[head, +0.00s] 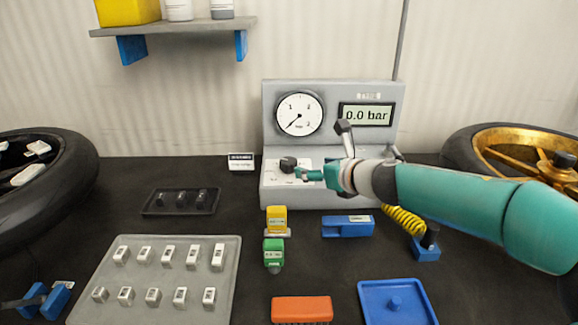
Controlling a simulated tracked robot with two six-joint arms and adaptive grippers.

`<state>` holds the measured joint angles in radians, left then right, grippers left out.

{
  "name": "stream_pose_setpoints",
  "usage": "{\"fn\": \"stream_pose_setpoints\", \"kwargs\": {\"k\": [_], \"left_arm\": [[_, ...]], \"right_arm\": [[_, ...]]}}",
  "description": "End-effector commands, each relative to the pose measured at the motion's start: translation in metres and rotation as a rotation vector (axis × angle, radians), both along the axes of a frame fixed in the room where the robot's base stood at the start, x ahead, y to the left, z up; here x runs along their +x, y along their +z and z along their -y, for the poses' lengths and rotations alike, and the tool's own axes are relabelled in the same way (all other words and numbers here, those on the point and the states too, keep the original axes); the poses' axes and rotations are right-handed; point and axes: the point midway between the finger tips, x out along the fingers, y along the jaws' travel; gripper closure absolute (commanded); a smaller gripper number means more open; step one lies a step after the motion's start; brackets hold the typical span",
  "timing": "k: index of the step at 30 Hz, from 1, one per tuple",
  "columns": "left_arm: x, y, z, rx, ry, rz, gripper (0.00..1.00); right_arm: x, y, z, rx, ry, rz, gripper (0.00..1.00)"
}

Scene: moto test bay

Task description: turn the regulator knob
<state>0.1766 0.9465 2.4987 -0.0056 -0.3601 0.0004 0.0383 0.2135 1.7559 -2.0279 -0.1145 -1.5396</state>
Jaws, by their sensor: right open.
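The dark regulator knob (288,164) sits on the pale panel of the grey pressure unit (268,101). The dial gauge (299,114) has its needle pointing to the lower left. The display (366,115) reads 0.0 bar. My right gripper (303,174) comes in from the right, with its fingertips just right of and slightly below the knob in the picture. It is open; whether a finger touches the knob cannot be told. The arm hides part of the unit's lower right. My left gripper is not in the head view.
A grey tray (150,286) with several small blocks lies front left, a small black tray (209,203) behind it. Yellow (277,220) and green (273,250) items, a blue block (347,226), an orange brush (302,309) and a blue tray (369,316) lie ahead. Wheels stand both sides.

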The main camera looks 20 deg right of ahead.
Motion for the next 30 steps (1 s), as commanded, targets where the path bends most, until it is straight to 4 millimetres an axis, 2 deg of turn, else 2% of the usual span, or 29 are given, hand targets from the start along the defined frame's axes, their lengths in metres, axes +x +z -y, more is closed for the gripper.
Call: {"fn": "stream_pose_setpoints", "kwargs": {"k": [9, 15, 21, 30], "left_arm": [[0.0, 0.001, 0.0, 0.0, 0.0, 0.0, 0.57], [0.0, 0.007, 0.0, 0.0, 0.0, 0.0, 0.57], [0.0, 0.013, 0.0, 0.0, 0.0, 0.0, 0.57], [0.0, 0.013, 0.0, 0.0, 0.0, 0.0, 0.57]], "right_arm": [[0.064, -0.028, -0.017, -0.001, 0.004, -0.002, 0.26], [0.097, -0.041, -0.025, 0.001, 0.002, -0.001, 0.26], [0.116, -0.048, -0.029, 0.0, 0.002, 0.0, 0.26], [0.12, -0.051, -0.03, 0.001, 0.002, 0.0, 0.26]]}}
